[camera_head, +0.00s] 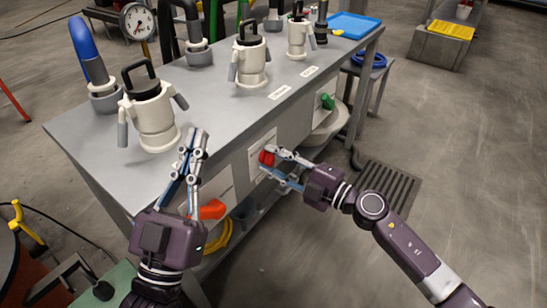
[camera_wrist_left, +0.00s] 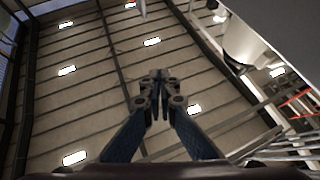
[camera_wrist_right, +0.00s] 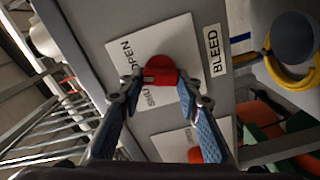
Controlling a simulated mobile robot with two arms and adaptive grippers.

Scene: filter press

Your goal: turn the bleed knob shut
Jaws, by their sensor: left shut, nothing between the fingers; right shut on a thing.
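The red bleed knob (camera_wrist_right: 160,72) is on a white plate (camera_wrist_right: 185,43) marked OPEN, beside a BLEED label (camera_wrist_right: 214,50), on the front of the bench. It also shows in the head view (camera_head: 267,157). My right gripper (camera_wrist_right: 155,88) is shut on the knob, with a finger on each side of it; it comes in from the right in the head view (camera_head: 273,168). My left gripper (camera_head: 193,140) is shut and empty, pointing up in front of the bench edge; its fingertips meet in the left wrist view (camera_wrist_left: 158,80).
White lidded vessels (camera_head: 150,115) stand on the grey bench top (camera_head: 215,105), with a gauge (camera_head: 137,22) behind. A yellow hose (camera_wrist_right: 290,75) hangs nearby. The floor at right is open around a grate (camera_head: 388,183).

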